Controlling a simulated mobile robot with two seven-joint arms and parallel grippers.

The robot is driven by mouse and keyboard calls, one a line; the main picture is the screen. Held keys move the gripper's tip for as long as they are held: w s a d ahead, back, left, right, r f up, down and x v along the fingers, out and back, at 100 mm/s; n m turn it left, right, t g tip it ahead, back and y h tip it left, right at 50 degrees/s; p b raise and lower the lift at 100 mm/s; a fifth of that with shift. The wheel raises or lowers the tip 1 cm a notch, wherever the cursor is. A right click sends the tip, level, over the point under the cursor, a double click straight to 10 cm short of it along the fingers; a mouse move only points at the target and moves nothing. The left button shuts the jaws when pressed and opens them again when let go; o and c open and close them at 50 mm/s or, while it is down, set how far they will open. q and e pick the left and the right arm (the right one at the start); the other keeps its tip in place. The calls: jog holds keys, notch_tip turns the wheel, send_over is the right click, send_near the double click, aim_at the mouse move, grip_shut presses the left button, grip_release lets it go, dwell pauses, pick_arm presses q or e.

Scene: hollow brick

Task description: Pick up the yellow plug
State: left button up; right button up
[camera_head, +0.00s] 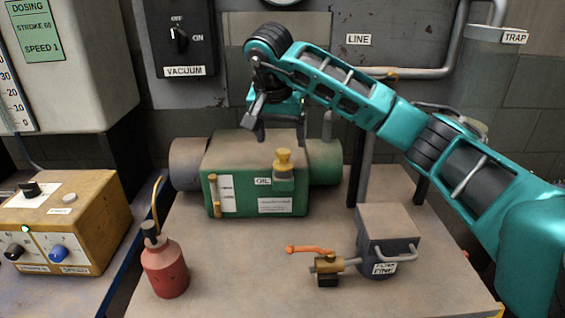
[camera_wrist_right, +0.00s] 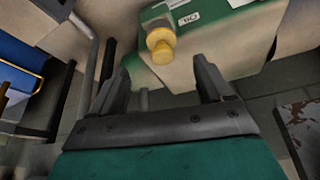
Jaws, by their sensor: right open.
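The yellow plug (camera_head: 283,160) stands upright on the front right of the green pump (camera_head: 232,185), beside the OIL label. It also shows in the right wrist view (camera_wrist_right: 161,46), where it lies beyond the fingertips, roughly between the two fingers and nearer the top. My right gripper (camera_head: 257,128) hangs above the pump, to the left of the plug and higher. It is open and empty, and its two fingers (camera_wrist_right: 163,75) are spread wide in the wrist view. The plug and the fingers are apart. My left gripper is in neither view.
A red oil can (camera_head: 165,268) stands at the front left of the table (camera_head: 240,275). A yellow control box (camera_head: 60,220) is at the left. The vacuum switch panel (camera_head: 183,45) is behind.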

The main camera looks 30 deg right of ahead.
aim_at(283, 151)
jog(key=x, duration=0.7)
jog(key=shift+w+d+f, duration=0.2)
jog(key=shift+w, duration=0.15)
jog(key=c, duration=1.1)
jog(key=shift+r, duration=0.1)
